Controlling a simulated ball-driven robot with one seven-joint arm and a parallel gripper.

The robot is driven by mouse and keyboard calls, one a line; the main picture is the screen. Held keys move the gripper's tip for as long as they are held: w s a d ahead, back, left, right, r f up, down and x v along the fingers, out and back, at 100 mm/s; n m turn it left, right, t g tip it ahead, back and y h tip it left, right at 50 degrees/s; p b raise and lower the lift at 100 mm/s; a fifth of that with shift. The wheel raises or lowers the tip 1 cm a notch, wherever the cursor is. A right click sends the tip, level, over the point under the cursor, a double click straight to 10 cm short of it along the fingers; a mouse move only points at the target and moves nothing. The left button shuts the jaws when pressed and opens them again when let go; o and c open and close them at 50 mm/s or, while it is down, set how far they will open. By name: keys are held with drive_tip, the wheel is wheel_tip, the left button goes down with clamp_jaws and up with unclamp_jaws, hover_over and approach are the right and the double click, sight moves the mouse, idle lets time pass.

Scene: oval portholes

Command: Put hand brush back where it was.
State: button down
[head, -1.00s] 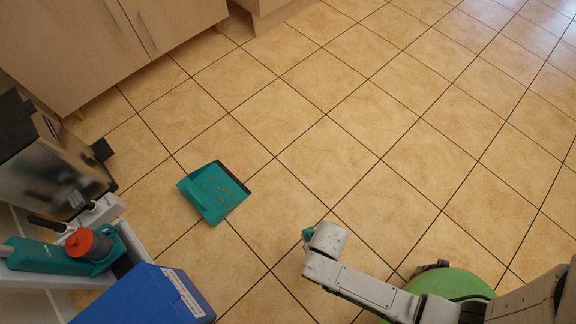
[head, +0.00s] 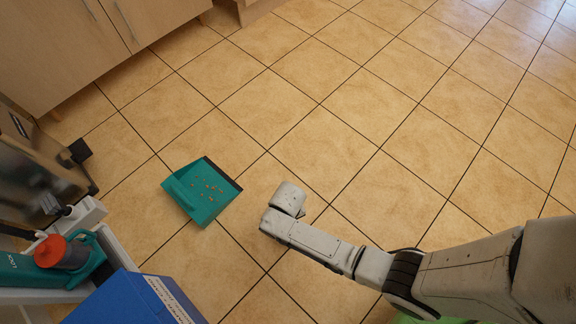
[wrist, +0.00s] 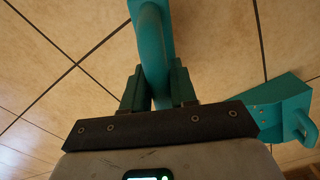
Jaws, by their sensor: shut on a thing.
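My gripper (wrist: 156,88) shows in the wrist view, its two dark teal fingers closed on both sides of the teal handle of the hand brush (wrist: 152,38). The handle runs up out of the top of that view, so the bristles are hidden. In the head view my wrist covers the gripper and brush. A teal dustpan (head: 205,211) with a dark front lip and several brown crumbs lies on the floor, left of my wrist and apart from it. The dustpan also shows at the right of the wrist view (wrist: 272,98).
A blue box (head: 118,303) and a white cart (head: 117,251) holding a teal bottle (head: 30,272) with an orange top stand at lower left. A shiny metal bin (head: 40,178) stands behind them. Wooden cabinets (head: 70,45) line the upper left. Tiled floor is clear at centre and right.

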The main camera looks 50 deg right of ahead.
drive_tip(key=shift+f+b, duration=0.55)
drive_tip(key=shift+f, duration=0.9)
drive_tip(key=shift+f, duration=0.1)
drive_tip(key=c, duration=0.9)
unclamp_jaws()
wheel_tip(320, 180, up, 12)
drive_tip(key=p, duration=0.7)
drive_tip(key=s+d+r+n, duration=0.1)
drive_tip(key=s+d+r, duration=0.1)
drive_tip(key=r, duration=0.5)
drive_tip(key=s+d+r+n, duration=0.1)
drive_tip(key=s+d+r, duration=0.2)
drive_tip(key=r, duration=0.4)
drive_tip(key=s+d+r+n+t, duration=0.1)
drive_tip(key=s+d+r+n, duration=0.1)
drive_tip(key=r, duration=0.5)
drive_tip(key=shift+s+d, duration=0.25)
drive_tip(key=shift+s, duration=0.45)
drive_tip(key=shift+s+d, duration=0.25)
drive_tip(key=shift+s, duration=0.4)
